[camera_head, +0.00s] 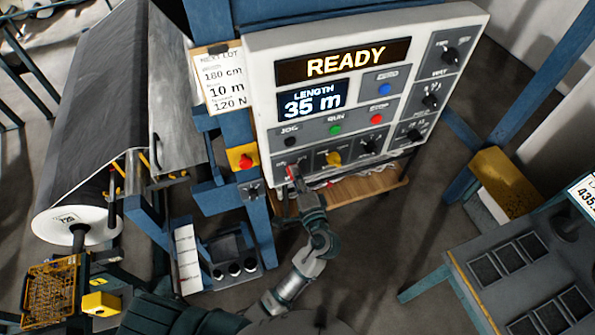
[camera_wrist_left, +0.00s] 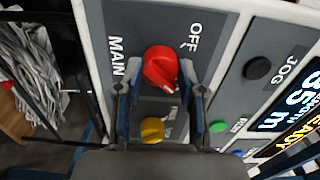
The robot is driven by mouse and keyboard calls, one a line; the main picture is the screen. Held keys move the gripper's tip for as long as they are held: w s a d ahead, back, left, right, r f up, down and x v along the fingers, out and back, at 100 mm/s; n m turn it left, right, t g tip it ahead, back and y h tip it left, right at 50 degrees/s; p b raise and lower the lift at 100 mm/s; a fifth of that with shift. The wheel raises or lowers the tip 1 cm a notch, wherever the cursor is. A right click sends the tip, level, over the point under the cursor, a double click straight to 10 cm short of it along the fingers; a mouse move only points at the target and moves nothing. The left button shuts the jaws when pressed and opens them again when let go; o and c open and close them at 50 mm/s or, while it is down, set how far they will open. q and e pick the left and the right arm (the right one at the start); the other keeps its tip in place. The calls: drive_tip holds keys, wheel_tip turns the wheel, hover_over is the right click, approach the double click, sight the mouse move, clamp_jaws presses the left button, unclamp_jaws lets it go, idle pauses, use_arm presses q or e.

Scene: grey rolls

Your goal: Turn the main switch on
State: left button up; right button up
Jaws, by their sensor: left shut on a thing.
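The main switch (camera_wrist_left: 160,66) is a round red knob with a white pointer mark, on a dark plate lettered MAIN and OFF in the left wrist view. Its mark points down and to the right in that view, away from the OFF lettering. In the head view the red knob (camera_head: 292,172) is at the lower left corner of the control panel (camera_head: 262,100), partly hidden. My left gripper (camera_wrist_left: 160,84) is shut on the knob, one finger on each side; it also shows in the head view (camera_head: 297,186). My right gripper is not in view.
A yellow knob (camera_head: 333,158) sits close beside the main switch. The panel screens read READY and LENGTH 35 m. A red stop button on a yellow box (camera_head: 243,160) is to the left. A grey roll (camera_head: 95,110) stands further left, a bench (camera_head: 520,265) at right.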

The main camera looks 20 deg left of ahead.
use_arm(q)
drive_tip(key=shift+f+m+p, duration=0.15)
drive_tip(key=shift+m+p, duration=0.2)
drive_tip(key=shift+m, duration=0.05)
drive_tip(key=o, duration=1.2)
drive_tip(key=shift+c, duration=0.2)
drive_tip(key=shift+w+a, duration=0.1)
drive_tip(key=shift+w, duration=0.1)
drive_tip(key=v, duration=0.7)
drive_tip(key=shift+d, duration=0.25)
drive_tip(key=shift+s+a+f, duration=0.1)
drive_tip(key=shift+s, duration=0.05)
